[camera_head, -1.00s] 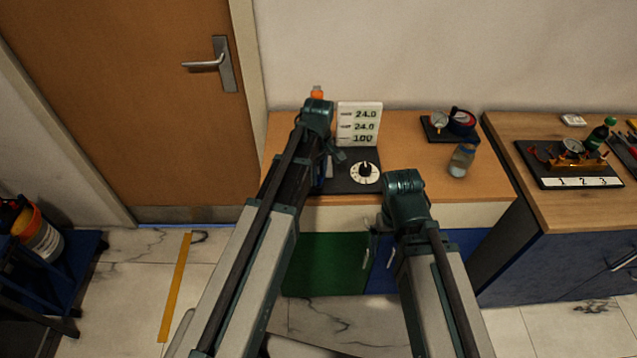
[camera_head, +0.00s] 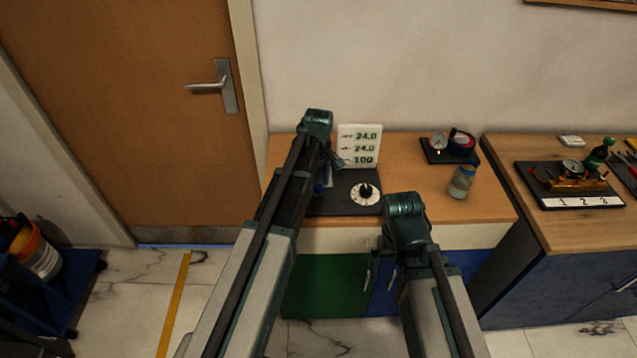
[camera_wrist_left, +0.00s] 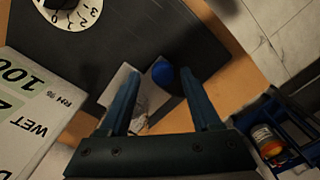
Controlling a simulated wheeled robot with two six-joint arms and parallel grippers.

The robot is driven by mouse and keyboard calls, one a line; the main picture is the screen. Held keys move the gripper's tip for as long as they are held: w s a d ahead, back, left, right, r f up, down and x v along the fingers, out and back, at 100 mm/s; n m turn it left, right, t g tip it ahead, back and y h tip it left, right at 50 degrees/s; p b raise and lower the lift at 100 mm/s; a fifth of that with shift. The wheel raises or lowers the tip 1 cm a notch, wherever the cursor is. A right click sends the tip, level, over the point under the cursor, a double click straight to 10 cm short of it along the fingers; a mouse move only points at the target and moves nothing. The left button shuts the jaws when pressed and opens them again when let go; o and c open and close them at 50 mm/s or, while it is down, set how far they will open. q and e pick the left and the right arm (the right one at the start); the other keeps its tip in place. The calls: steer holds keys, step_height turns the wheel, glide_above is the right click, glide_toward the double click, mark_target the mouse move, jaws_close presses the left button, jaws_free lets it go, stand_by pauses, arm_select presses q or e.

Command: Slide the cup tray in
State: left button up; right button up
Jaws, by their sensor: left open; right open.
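My left gripper (camera_wrist_left: 160,88) is open, with its two dark fingers spread over the black base plate (camera_wrist_left: 125,35) of the rig. Between and just beyond the fingers is a pale grey block or plate (camera_wrist_left: 118,90) beside a round blue part (camera_wrist_left: 163,74); I cannot tell which is the cup tray. A bit of blue also shows in the head view (camera_head: 318,188), partly hidden by my left arm. The fingers do not visibly hold anything. My right arm reaches in over the front of the cabinet, but its gripper is hidden.
A white readout board (camera_head: 358,146) and a white dial (camera_head: 366,194) stand right of my left arm. A gauge (camera_head: 438,143), a dark round item (camera_head: 462,142) and a jar (camera_head: 462,181) are further right. Bare wooden top (camera_head: 415,178) lies between.

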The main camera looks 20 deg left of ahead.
arm_select(q)
step_height(320, 180, up, 14)
steer(key=p, duration=1.3)
steer(key=shift+p, duration=0.4)
steer(key=shift+f, duration=0.15)
steer(key=s+d+f+m+b, duration=0.2)
steer(key=s+d+m, duration=0.2)
steer(key=s, duration=0.3)
steer(key=s+d+f+m+b, duration=0.2)
steer(key=s+d+m, duration=0.2)
steer(key=s+m, duration=0.2)
steer(key=s+d+f+m+y+b, duration=0.1)
steer(key=s+d+m, duration=0.3)
steer(key=s, duration=0.6)
steer(key=shift+d+f+m+b, duration=0.4)
steer(key=shift+f+m+b, duration=0.2)
steer(key=shift+m, duration=0.4)
